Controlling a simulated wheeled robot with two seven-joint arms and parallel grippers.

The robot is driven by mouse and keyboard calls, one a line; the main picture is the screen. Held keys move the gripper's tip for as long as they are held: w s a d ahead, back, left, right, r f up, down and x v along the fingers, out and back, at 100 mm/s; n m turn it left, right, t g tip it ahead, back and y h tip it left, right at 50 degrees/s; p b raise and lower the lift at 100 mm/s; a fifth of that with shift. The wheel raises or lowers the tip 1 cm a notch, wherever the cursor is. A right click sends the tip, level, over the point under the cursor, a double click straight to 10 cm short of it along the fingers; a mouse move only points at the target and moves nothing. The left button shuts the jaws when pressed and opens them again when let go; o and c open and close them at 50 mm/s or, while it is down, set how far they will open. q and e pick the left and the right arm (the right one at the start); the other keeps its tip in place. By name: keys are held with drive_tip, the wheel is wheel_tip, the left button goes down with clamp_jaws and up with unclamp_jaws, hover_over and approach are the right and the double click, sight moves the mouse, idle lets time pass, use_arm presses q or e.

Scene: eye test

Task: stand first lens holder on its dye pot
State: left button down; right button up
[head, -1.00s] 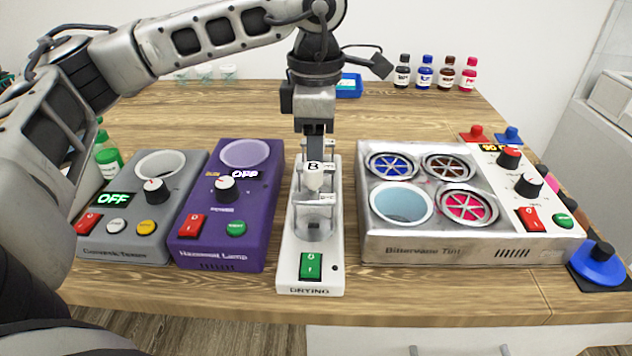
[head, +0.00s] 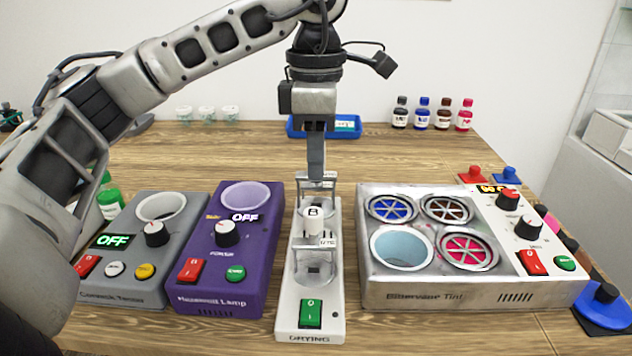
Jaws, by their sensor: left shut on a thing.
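My left gripper (head: 316,172) points down over the back part of the white drying stand (head: 311,337). It is shut on a lens holder (head: 318,184), a thin pale frame at its fingertips. Whether this holder touches the stand I cannot tell. In front of it, a second holder with a white knob marked B (head: 313,214) stands on the stand, apart from the fingers. The Bittervane Tint unit (head: 425,296) at the right has one open dye pot with pale blue liquid (head: 402,250). Its blue (head: 391,208), brown (head: 447,209) and red (head: 467,248) pots show grilles. My right gripper is out of view.
A purple lamp unit (head: 214,284) and a grey tester (head: 122,285), both reading OFF, stand left of the stand. Behind are a blue tray (head: 295,130) and several small bottles (head: 422,113).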

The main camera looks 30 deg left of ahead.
sight(333, 172)
use_arm(q)
wheel_tip(333, 172, up, 3)
drive_tip(key=shift+w+r+p, duration=0.1)
drive_tip(key=shift+p, duration=0.25)
drive_tip(key=d+r+p, duration=0.1)
drive_tip(key=w+r+p, duration=0.1)
drive_tip(key=p, duration=0.1)
drive_tip(key=shift+w+d, duration=0.3)
drive_tip(key=shift+d, duration=0.05)
drive_tip(key=w+d+p, duration=0.6)
drive_tip(key=p, duration=0.3)
drive_tip(key=f+b, duration=0.1)
drive_tip(key=f, duration=0.3)
drive_tip(key=d+f+b, duration=0.1)
drive_tip(key=shift+w+f+b, duration=0.15)
drive_tip(key=shift+f+b, duration=0.2)
drive_tip(key=shift+f, duration=0.05)
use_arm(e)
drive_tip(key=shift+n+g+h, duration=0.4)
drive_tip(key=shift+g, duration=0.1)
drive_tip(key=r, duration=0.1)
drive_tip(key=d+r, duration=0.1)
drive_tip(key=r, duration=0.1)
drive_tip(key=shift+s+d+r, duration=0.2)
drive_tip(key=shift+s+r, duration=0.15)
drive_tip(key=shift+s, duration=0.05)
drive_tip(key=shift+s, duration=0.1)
